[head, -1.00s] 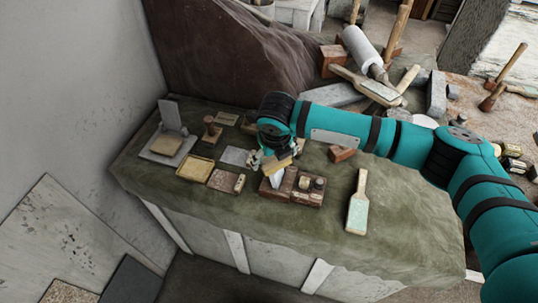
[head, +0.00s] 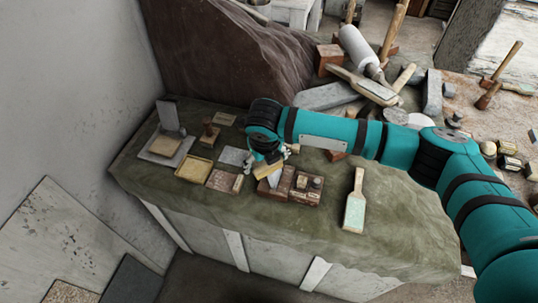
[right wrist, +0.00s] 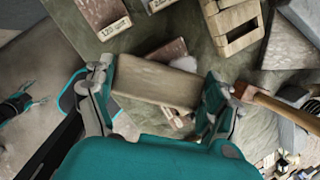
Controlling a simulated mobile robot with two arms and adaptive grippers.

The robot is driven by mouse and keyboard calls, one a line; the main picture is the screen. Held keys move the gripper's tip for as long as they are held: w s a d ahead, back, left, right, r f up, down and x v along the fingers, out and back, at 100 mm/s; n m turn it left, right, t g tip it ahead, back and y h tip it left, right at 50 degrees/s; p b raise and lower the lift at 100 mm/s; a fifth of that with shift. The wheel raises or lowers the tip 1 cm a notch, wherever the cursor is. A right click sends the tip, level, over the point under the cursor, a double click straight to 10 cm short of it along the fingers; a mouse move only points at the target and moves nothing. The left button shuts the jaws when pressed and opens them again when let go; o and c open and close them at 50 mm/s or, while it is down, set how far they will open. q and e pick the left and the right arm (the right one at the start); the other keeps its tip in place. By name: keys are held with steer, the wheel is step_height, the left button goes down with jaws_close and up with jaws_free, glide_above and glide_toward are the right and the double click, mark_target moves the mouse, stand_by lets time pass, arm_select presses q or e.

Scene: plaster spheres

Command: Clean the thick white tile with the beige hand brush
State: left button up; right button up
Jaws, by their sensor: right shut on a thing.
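My right gripper (head: 267,160) is shut on the beige hand brush (head: 269,171) above the cloth-covered bench. The brush's white bristles (head: 276,180) point downward. In the right wrist view the brush's beige block (right wrist: 157,84) lies between the two fingers of the gripper (right wrist: 160,78), with a bit of white showing behind it. A pale, whitish square tile (head: 234,156), which looks like the thick white tile, lies flat on the bench just left of the gripper, apart from the brush. How thick it is I cannot tell.
A yellow tray (head: 194,169) and a speckled brown tile (head: 224,180) lie to the left. A reddish-brown rack (head: 306,188) with small pieces stands close on the right. A long-handled flat brush (head: 355,205) lies farther right. The bench front is clear.

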steer(key=shift+s+a+f, duration=0.1)
steer(key=shift+s+a, duration=0.2)
steer(key=shift+a, duration=0.3)
steer(key=shift+w+d+r+p, duration=0.1)
steer(key=shift+w+d+p, duration=0.2)
steer(key=shift+d, duration=0.3)
steer(key=shift+w+d+r+p, duration=0.1)
steer(key=shift+w+d+p, duration=0.2)
steer(key=shift+d, duration=0.25)
steer(key=shift+w+d+r+p, duration=0.1)
steer(key=shift+w+d+p, duration=0.2)
steer(key=shift+d, duration=0.3)
steer(key=shift+w+d, duration=0.1)
steer(key=shift+d, duration=0.15)
steer(key=shift+s+a+r+p, duration=0.2)
steer(key=shift+a+r+p, duration=0.1)
steer(key=shift+a, duration=0.2)
steer(key=shift+s+a+r+p, duration=0.2)
steer(key=shift+a+p, duration=0.1)
steer(key=shift+a, duration=0.15)
steer(key=shift+s+a, duration=0.1)
steer(key=shift+a, duration=0.15)
steer(key=shift+r, duration=0.1)
steer(key=shift+a+r+p, duration=0.2)
steer(key=shift+r+p, duration=0.35)
steer(key=shift+r, duration=0.65)
